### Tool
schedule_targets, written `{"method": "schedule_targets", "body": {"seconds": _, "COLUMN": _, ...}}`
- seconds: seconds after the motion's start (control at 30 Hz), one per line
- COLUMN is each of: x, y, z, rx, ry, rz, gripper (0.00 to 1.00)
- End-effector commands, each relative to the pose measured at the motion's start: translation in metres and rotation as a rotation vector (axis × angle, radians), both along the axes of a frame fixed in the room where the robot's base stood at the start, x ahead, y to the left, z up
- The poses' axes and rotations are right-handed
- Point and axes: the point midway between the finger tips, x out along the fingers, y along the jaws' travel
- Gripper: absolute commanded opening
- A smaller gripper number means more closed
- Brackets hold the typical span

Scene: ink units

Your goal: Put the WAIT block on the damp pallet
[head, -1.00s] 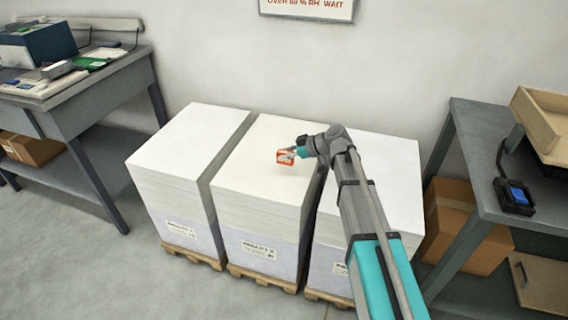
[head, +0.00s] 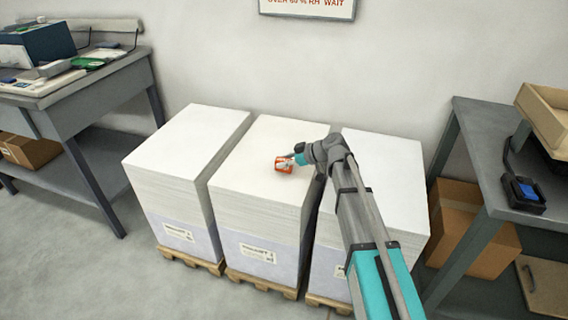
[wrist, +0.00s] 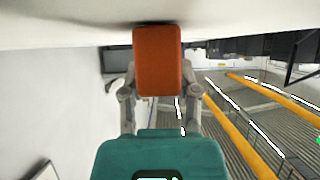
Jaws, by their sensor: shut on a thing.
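My gripper (head: 292,158) is shut on a small orange-red block (head: 284,165), whose head-view face has pale marks too small to read. In the wrist view the block (wrist: 158,60) sits between both fingers. It is at or just above the middle paper stack (head: 250,150); I cannot tell whether it touches. Three tall white stacks stand side by side on wooden pallets: left pallet (head: 190,260), middle pallet (head: 262,284) and right pallet (head: 328,303). Their labels are too small to read, so I cannot tell which is damp. My arm hides part of the right stack (head: 385,165).
A wall sign (head: 308,8) reads about over 60 % RH and WAIT. A grey bench (head: 95,85) with equipment stands left. A grey table (head: 480,150) with a wooden tray (head: 545,110) and a blue-topped device (head: 520,193) stands right. The left stack's top (head: 190,130) is clear.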

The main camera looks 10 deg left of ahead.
Motion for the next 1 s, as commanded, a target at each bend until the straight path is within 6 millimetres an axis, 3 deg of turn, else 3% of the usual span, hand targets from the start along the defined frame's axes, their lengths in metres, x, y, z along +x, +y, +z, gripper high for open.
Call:
{"method": "schedule_targets", "body": {"seconds": 0.27, "x": -0.0001, "y": 0.0001, "z": -0.0029, "rx": 0.0, "ry": 0.0, "rz": 0.0, "gripper": 0.0}}
{"method": "schedule_targets", "body": {"seconds": 0.3, "x": -0.0001, "y": 0.0, "z": -0.003, "rx": 0.0, "ry": 0.0, "rz": 0.0, "gripper": 0.43}}
{"method": "schedule_targets", "body": {"seconds": 0.5, "x": -0.0001, "y": 0.0001, "z": -0.0021, "rx": 0.0, "ry": 0.0, "rz": 0.0, "gripper": 0.76}}
{"method": "schedule_targets", "body": {"seconds": 1.0, "x": -0.0003, "y": 0.0004, "z": 0.0008, "rx": 0.0, "ry": 0.0, "rz": 0.0, "gripper": 0.76}}
